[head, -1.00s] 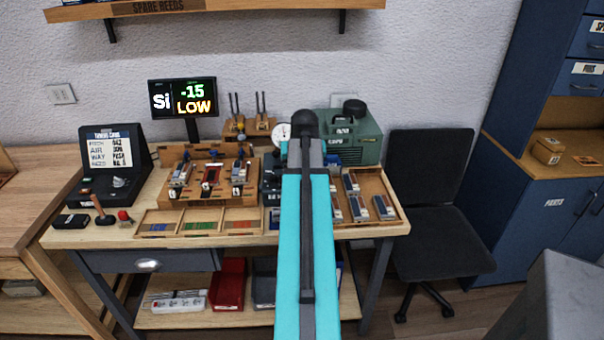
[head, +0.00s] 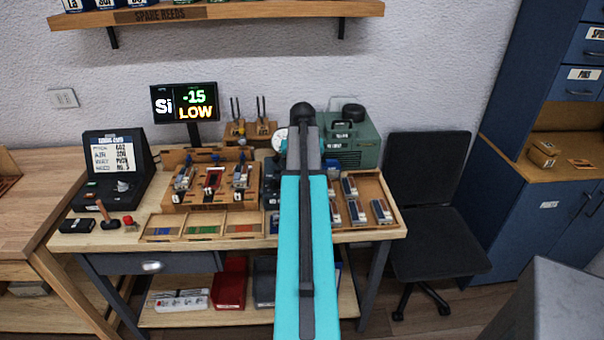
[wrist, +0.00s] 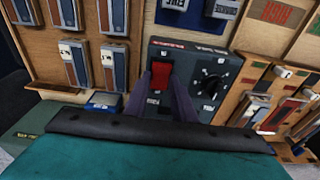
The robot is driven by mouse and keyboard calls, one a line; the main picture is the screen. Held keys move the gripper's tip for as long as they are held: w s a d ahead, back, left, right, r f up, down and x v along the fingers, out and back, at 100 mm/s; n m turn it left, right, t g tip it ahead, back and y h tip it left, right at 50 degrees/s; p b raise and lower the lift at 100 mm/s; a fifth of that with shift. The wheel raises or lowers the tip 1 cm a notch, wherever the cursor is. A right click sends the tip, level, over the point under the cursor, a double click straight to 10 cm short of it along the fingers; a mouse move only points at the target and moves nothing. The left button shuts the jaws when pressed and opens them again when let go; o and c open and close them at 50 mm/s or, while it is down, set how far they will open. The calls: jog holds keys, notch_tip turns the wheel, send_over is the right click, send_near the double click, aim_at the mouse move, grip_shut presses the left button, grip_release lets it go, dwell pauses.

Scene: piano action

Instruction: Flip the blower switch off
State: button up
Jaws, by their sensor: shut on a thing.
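The blower switch (wrist: 160,80) is a red rocker on a dark grey control box (wrist: 187,55), in the middle of the wrist view. My gripper (wrist: 161,98) has its two dark fingers on either side of the red rocker and is shut on it. A black round knob (wrist: 211,84) sits on the same box to the right. In the head view my turquoise arm covers the gripper and the switch; only the left part of the dark box (head: 271,172) shows beside it. The green blower (head: 352,143) stands at the back right of the bench.
Reed trays (wrist: 92,62) flank the box on the left in the wrist view, and a wooden rack with reeds (wrist: 262,108) lies close on the right. A display (head: 184,101) reads "Si -15 LOW". A black chair (head: 430,190) stands right of the bench.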

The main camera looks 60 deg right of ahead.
dwell(0.3)
jog(key=o, duration=1.1)
jog(key=shift+c, duration=0.2)
notch_tip(320, 180, up, 14)
jog(key=s+a+b, duration=0.1)
jog(key=b, duration=0.1)
jog(key=shift+a+f, duration=0.15)
jog(key=shift+a, duration=0.1)
jog(key=shift+b, duration=0.3)
